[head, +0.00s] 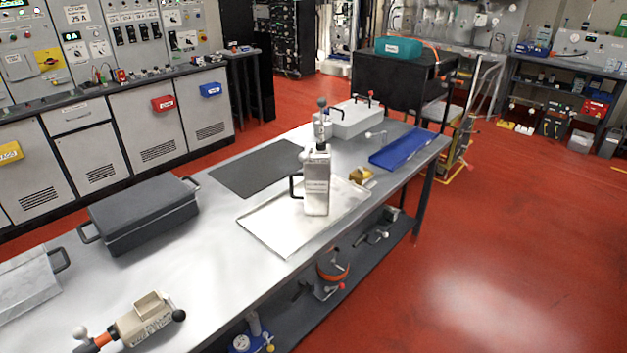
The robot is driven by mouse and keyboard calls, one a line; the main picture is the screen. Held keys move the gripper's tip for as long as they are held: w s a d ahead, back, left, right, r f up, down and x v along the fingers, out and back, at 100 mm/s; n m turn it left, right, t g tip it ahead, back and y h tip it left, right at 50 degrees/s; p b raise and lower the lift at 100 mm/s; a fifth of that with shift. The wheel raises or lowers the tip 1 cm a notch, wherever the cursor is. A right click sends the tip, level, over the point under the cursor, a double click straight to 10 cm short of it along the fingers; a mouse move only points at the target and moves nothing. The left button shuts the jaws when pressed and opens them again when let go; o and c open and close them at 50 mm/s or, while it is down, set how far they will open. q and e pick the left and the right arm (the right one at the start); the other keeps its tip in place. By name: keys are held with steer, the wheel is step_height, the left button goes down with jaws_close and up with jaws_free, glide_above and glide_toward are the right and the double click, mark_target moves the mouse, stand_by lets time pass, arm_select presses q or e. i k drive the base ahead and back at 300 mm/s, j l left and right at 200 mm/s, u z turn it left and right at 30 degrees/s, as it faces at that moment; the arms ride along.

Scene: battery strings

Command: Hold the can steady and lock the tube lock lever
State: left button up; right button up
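A pale metal can (316,190) with a printed label stands upright on a shallow silver tray (265,234) on the long workbench. A black handle (295,186) sticks out from its left side. Above the can's top is a narrow upright fitting (321,128) with a grey knob (322,102). A small pale ball (303,156) shows beside the can's top left. I cannot tell which part is the tube lock lever, or its position. Neither of my grippers is in view, and nothing is seen touching the can.
The workbench (210,225) also holds a dark case (145,213), a black mat (262,167), a beige tool (140,322), a white box (352,121), a small yellow item (361,175) and a blue tray (400,148). The red floor (510,230) at right is clear.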

mark_target(303, 157)
steer(key=i+l+u, duration=0.1)
steer(key=u, duration=0.3)
steer(key=i+l+u, duration=0.1)
steer(key=u, duration=0.35)
steer(key=i+l+u, duration=0.15)
steer(key=l, duration=0.25)
steer(key=i+l+u, duration=0.1)
steer(key=l, duration=0.35)
steer(key=i+l+u, duration=0.15)
steer(key=l, duration=0.25)
steer(key=i+l+u, duration=0.1)
steer(key=l, duration=0.35)
steer(key=i+l+u, duration=0.15)
steer(key=l, duration=0.35)
steer(key=i+l, duration=0.1)
steer(key=l, duration=0.25)
steer(key=i+l, duration=0.1)
steer(key=l, duration=0.3)
